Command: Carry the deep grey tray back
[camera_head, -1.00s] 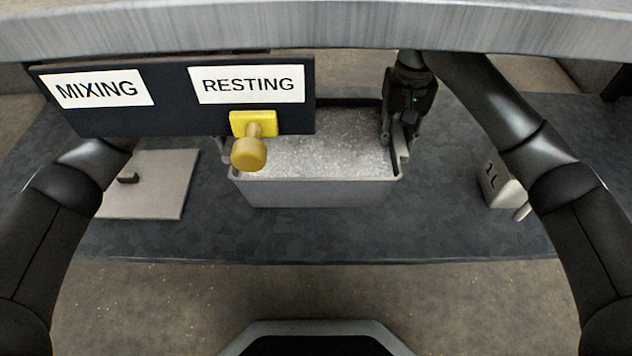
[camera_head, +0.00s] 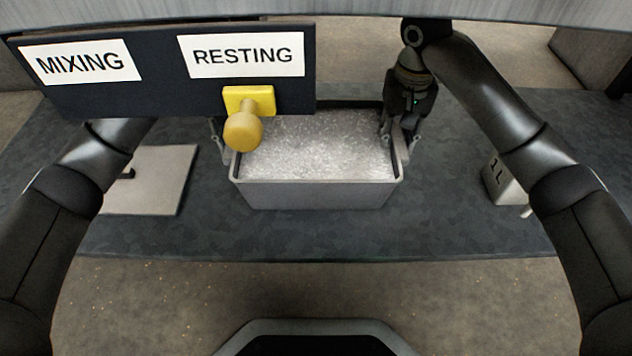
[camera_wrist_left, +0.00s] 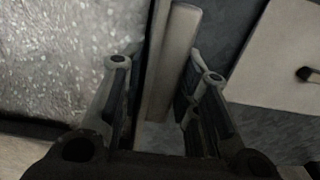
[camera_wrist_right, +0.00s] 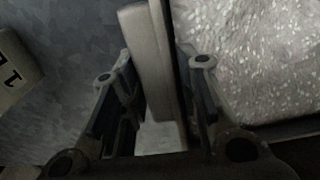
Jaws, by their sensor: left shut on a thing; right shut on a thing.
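The deep grey tray (camera_head: 315,195) is full of pale grain and sits level over the dark mottled counter in the head view; I cannot tell whether it touches the counter. My right gripper (camera_head: 398,137) is shut on the tray's right end wall, also seen in the right wrist view (camera_wrist_right: 158,95). My left gripper (camera_wrist_left: 157,90) is shut on the tray's left end wall in the left wrist view. In the head view the left gripper is mostly hidden behind the sign board, with only a fingertip showing by the tray's left end.
A dark sign board (camera_head: 160,100) reading MIXING and RESTING, with a yellow knobbed slider (camera_head: 246,125), hangs in front at upper left. A flat light lid (camera_head: 165,185) with a small handle lies left. A 1 L measure (camera_head: 502,185) stands right. The front counter strip is clear.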

